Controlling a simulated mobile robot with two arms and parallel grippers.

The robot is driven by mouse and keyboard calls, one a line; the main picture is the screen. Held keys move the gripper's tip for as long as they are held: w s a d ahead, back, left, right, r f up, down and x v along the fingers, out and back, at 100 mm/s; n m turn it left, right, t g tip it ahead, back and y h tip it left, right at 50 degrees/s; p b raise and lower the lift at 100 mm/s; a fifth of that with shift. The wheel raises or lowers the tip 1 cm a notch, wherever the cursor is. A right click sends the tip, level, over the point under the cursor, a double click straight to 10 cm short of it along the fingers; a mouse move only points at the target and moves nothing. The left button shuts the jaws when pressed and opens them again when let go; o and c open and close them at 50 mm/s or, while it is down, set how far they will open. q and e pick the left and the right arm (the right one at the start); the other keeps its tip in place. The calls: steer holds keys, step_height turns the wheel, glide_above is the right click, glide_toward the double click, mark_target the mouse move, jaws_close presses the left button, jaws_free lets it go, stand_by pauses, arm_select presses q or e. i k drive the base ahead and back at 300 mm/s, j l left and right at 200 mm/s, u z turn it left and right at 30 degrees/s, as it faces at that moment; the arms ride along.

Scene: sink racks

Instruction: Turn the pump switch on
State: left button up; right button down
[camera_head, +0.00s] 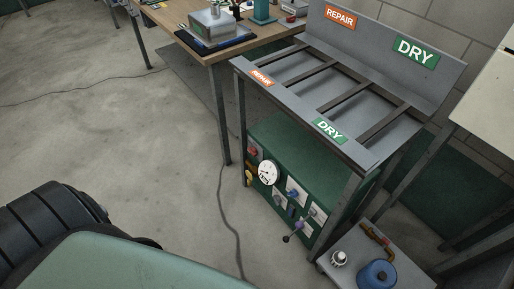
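A green pump unit (308,178) stands under the grey rack, with a control panel on its front. The panel carries a white dial gauge (267,173) and a small red part (253,153) at its upper left. A yellow part (250,176) sits below the red one. Light plates with blue parts (293,193) are to the right of the gauge. A lever with a purple joint (299,225) sticks out low on the panel. Which part is the pump switch, and its position, I cannot tell. Neither of my grippers is in view.
The grey rack (250,70) with REPAIR and DRY labels stands above the unit. A wooden workbench (180,22) is behind it. A low grey table (355,240) with a blue container (377,275) is at the right. A cable (222,200) crosses the otherwise open floor at left.

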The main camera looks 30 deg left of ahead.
mark_target(253, 151)
steer(key=j, duration=0.7)
steer(key=i+j+u, duration=0.1)
steer(key=j, duration=0.6)
